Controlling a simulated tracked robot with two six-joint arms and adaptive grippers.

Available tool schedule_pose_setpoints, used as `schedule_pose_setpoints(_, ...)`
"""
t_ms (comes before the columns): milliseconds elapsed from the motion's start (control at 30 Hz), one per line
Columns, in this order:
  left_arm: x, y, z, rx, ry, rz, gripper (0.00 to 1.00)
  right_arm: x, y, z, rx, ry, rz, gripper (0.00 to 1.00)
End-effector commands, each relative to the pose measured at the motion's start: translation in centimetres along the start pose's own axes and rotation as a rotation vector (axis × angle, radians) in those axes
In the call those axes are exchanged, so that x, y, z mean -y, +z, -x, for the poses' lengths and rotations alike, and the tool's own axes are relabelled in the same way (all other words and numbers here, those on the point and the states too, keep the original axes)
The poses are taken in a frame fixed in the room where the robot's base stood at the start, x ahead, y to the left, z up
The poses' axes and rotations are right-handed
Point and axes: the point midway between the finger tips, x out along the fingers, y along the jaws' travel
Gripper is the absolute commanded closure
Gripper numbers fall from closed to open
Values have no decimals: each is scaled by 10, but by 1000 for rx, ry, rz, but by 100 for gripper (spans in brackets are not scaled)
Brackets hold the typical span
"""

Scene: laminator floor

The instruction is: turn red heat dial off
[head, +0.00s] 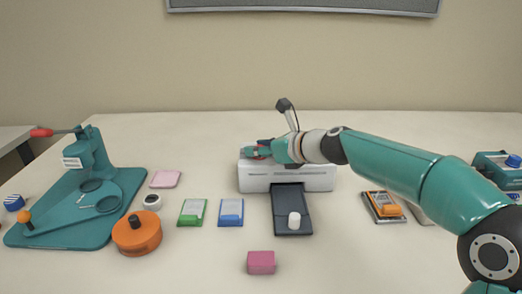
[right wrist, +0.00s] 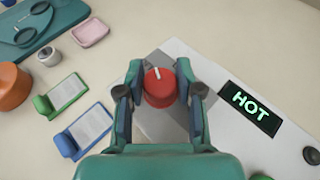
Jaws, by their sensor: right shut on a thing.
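The white laminator (head: 310,180) stands mid-table in the head view, and its white top with a lit green "HOT" display (right wrist: 250,107) fills the right of the right wrist view. The red heat dial (right wrist: 159,90) is round, with a white mark pointing to the top of that view. My right gripper (right wrist: 160,98) is over the laminator's top with a finger on either side of the dial, shut on it. In the head view my right gripper (head: 257,151) comes in from the right and mostly hides the dial. My left gripper is not in view.
A pink block (head: 261,262) lies in front.

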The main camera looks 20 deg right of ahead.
Motion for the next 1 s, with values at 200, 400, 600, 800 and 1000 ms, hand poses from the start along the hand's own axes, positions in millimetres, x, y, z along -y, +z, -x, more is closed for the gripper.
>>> schedule_pose_setpoints(200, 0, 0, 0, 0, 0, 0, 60, -1, -2, -1, -4, 3, -1, 99)
schedule_pose_setpoints(400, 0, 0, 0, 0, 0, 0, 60, -1, -2, -1, -4, 2, -1, 41)
schedule_pose_setpoints(600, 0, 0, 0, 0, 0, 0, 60, -1, -1, -1, -3, 2, -1, 39)
schedule_pose_setpoints(800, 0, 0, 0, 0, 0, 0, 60, 0, 0, 4, -1, 0, 0, 39)
schedule_pose_setpoints(1000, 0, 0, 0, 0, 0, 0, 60, 0, 0, 29, 0, -2, -1, 39)
